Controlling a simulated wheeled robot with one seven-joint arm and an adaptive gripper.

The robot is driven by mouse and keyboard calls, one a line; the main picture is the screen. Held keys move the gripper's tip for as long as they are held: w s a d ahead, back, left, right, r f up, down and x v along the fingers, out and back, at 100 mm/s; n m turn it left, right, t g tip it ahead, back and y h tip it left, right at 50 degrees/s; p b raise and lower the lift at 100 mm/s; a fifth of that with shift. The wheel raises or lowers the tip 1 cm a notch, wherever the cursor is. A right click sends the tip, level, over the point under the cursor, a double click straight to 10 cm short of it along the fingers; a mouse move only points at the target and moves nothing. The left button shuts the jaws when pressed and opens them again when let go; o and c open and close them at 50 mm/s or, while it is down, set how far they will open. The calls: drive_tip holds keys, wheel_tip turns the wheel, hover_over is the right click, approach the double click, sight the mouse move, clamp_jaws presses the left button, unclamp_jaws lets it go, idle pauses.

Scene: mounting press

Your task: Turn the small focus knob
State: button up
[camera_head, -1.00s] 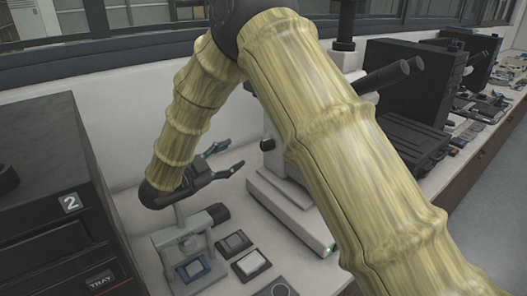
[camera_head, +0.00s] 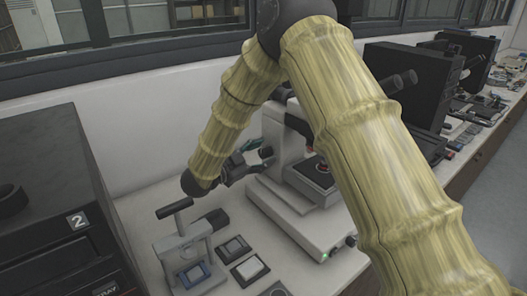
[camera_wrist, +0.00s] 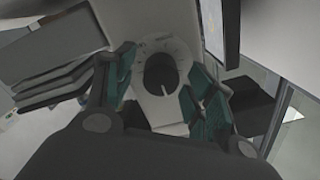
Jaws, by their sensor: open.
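The pale microscope (camera_head: 300,205) stands on the bench, partly behind my arm. In the wrist view a dark round knob (camera_wrist: 160,74), apparently the small focus knob, sits on a pale rounded plate (camera_wrist: 156,110) with small marks. My gripper (camera_head: 262,160) is at the left side of the microscope in the head view. In the wrist view my gripper (camera_wrist: 160,90) is open, its green-padded fingers on either side of the knob. Whether the pads touch the knob cannot be told. In the head view the knob is hidden around the fingertips.
A small hand press (camera_head: 187,255) with a lever stands left of the microscope, close below my wrist. Small square holders (camera_head: 234,248) lie beside it. A black cabinet (camera_head: 45,200) marked 2 fills the left. More black equipment (camera_head: 415,80) stands behind my arm at right.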

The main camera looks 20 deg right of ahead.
drive_tip(key=shift+w+d, duration=0.15)
drive_tip(key=shift+d, duration=0.25)
drive_tip(key=c, duration=1)
drive_tip(key=shift+c, duration=0.2)
